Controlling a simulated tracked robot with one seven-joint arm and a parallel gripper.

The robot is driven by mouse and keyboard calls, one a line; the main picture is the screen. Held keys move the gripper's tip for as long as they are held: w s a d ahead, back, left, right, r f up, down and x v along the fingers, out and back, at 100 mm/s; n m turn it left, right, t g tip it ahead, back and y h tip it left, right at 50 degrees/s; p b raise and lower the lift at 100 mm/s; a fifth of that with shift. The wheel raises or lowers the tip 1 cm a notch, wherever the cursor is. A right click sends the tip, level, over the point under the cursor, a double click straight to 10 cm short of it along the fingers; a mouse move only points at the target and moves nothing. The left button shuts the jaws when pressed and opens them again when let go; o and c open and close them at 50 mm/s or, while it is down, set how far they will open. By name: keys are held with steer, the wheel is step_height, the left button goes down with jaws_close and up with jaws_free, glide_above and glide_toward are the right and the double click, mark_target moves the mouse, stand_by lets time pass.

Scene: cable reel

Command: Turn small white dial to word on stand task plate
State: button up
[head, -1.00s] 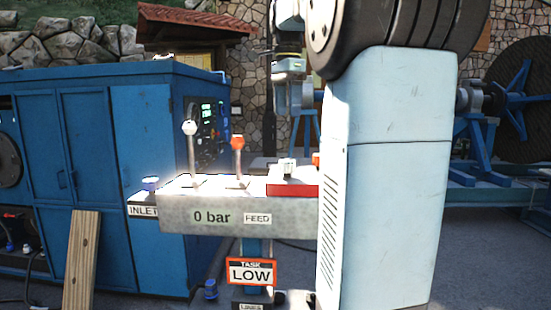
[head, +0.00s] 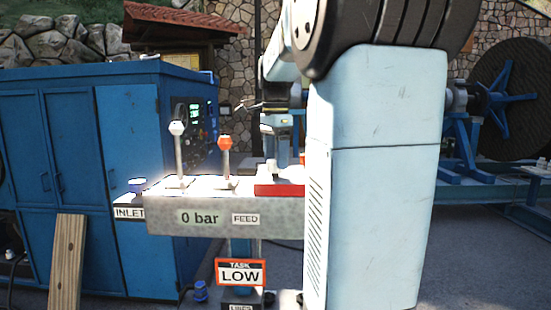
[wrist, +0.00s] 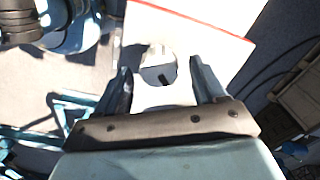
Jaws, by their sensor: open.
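The small white dial (wrist: 157,58) shows in the wrist view as a round knob with a black mark, on a pale panel with a red edge. In the head view the dial (head: 269,172) is small, at the red-fronted part of the stand. My gripper (wrist: 160,66) is open, with one finger on each side of the dial; I cannot tell whether they touch it. In the head view my gripper (head: 272,155) points down just above the dial, near my own arm. The task plate (head: 240,274) on the stand reads LOW. The dial's markings are not legible.
The stand's grey box (head: 205,216) reads 0 bar, with FEED and INLET labels. A white-knobbed lever (head: 178,150) and an orange-knobbed lever (head: 225,160) rise left of the dial. A blue cabinet (head: 70,150) stands left, a cable reel (head: 515,98) right.

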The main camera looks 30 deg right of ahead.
steer(key=shift+f, duration=0.35)
steer(key=c, duration=1.1)
steer(key=shift+o, duration=0.2)
steer(key=shift+n, duration=0.3)
steer(key=n, duration=0.3)
steer(key=shift+n, duration=0.3)
steer(key=shift+w+r+n, duration=0.1)
steer(key=shift+n, duration=2.2)
